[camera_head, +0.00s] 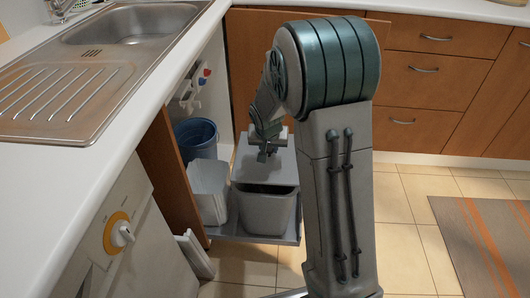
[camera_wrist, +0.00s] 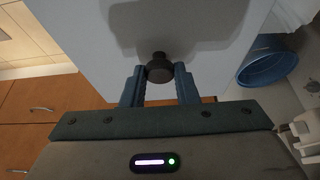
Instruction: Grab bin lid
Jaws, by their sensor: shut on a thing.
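The bin lid is a flat grey panel with a dark round knob. In the head view the lid (camera_head: 284,168) is over the rear part of the grey bin (camera_head: 266,208), and the bin's dark opening shows in front of it. In the wrist view the lid (camera_wrist: 110,40) fills the upper middle, and the knob (camera_wrist: 159,68) sits between my fingertips. My gripper (camera_wrist: 159,75) is shut on the knob. It also shows in the head view (camera_head: 264,152). I cannot tell whether the lid touches the bin.
The bin stands on a pull-out tray (camera_head: 240,232) beside a white bin (camera_head: 207,190). A blue bin (camera_head: 197,138) stands behind, inside the cabinet. The wooden cabinet door (camera_head: 172,175) and counter (camera_head: 60,165) are close on the left.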

